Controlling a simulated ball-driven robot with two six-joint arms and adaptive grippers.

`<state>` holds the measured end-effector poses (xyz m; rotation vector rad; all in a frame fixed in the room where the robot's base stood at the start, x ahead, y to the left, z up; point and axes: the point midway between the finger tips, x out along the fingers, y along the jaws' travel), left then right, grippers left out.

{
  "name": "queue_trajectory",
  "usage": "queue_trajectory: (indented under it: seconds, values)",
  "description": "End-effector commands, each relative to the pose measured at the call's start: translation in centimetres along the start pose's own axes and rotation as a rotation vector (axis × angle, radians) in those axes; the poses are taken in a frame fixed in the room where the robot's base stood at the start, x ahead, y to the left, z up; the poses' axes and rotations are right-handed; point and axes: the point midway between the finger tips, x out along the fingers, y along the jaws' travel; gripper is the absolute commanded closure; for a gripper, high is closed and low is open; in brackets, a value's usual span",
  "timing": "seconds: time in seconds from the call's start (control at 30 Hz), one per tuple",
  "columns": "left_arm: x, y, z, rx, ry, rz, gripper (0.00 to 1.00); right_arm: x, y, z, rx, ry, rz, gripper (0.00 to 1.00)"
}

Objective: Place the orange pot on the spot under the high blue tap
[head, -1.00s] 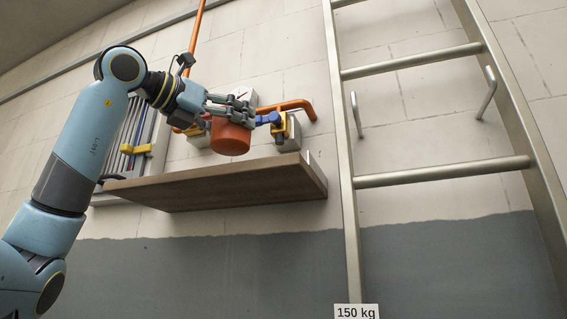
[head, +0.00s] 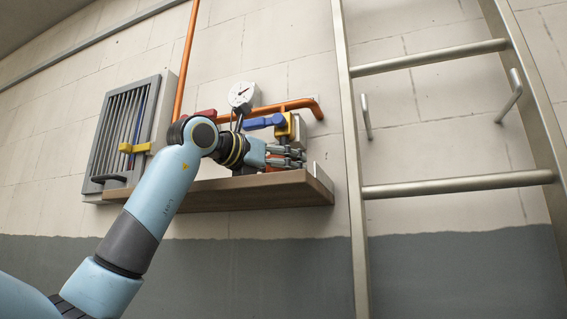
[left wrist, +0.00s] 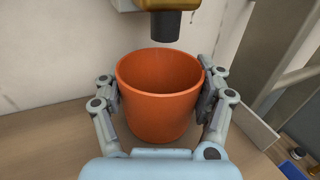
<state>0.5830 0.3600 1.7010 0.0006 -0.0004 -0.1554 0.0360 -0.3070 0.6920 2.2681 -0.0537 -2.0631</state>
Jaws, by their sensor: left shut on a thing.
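In the left wrist view, the orange pot (left wrist: 158,118) is upright and open at the top. My left gripper (left wrist: 160,88) has a finger on each side of it and is shut on it. A dark tap outlet (left wrist: 165,26) hangs just above the pot's back rim. In the head view, my left gripper (head: 290,157) is at the right part of the shelf, below the blue tap (head: 265,122). The spot under the tap cannot be seen, and I cannot tell whether the pot touches the shelf. My right gripper is not in view.
The brown shelf (head: 255,194) runs along the wall, with an upright plate (head: 318,175) at its right end. A red handle (head: 205,114), a gauge (head: 242,95) and orange pipes (head: 187,62) are behind my arm. A metal ladder (head: 357,160) stands to the right.

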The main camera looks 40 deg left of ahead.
Motion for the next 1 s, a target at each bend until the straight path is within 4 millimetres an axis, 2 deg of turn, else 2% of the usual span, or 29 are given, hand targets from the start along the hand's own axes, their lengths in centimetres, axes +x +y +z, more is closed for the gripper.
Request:
queue_trajectory:
  seconds: [0.27,0.3,0.5,0.83,1.0]
  values:
    - [0.0,0.0,-0.3,0.0,-0.002,-0.001,0.65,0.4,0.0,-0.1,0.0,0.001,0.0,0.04]
    - [0.0,0.0,-0.3,-0.001,-0.001,-0.001,0.27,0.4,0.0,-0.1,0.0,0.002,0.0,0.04]
    - [0.0,0.0,-0.2,0.0,-0.001,-0.001,0.03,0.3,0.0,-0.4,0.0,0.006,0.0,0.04]
    - [0.0,0.0,0.2,0.0,-0.001,-0.001,0.03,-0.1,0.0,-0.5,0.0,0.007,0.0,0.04]
    - [-2.7,0.1,-0.4,0.006,-0.004,0.003,0.03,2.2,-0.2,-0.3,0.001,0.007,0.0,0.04]
